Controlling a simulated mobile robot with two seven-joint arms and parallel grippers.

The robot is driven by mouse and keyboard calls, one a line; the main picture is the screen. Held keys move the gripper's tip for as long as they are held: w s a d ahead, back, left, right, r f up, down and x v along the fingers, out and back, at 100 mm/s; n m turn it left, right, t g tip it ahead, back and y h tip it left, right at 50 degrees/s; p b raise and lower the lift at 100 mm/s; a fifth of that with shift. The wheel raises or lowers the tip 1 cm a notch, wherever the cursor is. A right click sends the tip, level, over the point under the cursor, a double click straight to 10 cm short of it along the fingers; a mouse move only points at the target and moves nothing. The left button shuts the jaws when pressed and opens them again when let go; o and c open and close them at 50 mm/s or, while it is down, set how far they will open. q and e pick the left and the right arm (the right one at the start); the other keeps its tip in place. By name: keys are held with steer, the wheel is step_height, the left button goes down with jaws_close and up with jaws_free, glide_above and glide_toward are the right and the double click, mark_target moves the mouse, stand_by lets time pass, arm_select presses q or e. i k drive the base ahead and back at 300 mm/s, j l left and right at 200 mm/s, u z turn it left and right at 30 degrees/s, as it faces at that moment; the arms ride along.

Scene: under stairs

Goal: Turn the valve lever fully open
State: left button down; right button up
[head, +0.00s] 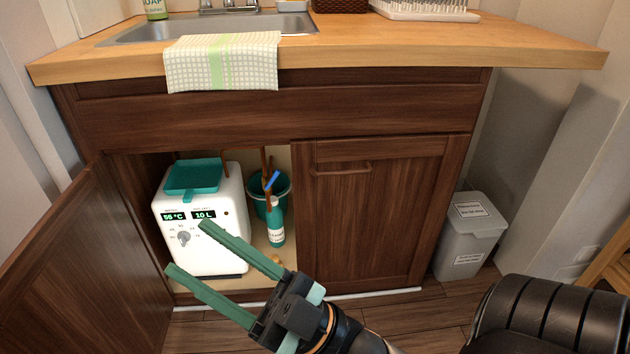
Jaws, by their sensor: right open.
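The valve lever (271,180) is a small blue handle on a copper pipe inside the open left side of the cabinet. It sits at a slant, in front of a teal bucket (284,190) and above a teal bottle (275,226). My right gripper (187,247) comes in from the lower right. Its two long green fingers are spread wide with nothing seen between them. In the picture its fingers are below and left of the lever, across the front of the white water heater (228,220). My left gripper is out of view.
The left cabinet door (90,270) stands open at the left. The right door (375,220) is closed beside the opening. A teal tray (193,178) lies on the heater. A towel (224,62) hangs over the counter edge. A grey bin (468,238) stands at the right.

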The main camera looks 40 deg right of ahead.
mark_target(278, 171)
steer(key=l+z, duration=0.15)
steer(key=z, duration=0.25)
steer(key=i+l+z, duration=0.1)
steer(key=z, duration=0.3)
steer(key=i+z, duration=0.15)
steer(key=z, duration=0.25)
steer(key=i+l, duration=0.25)
steer(key=i, duration=0.15)
steer(key=i+l, duration=0.3)
steer(key=i, duration=0.1)
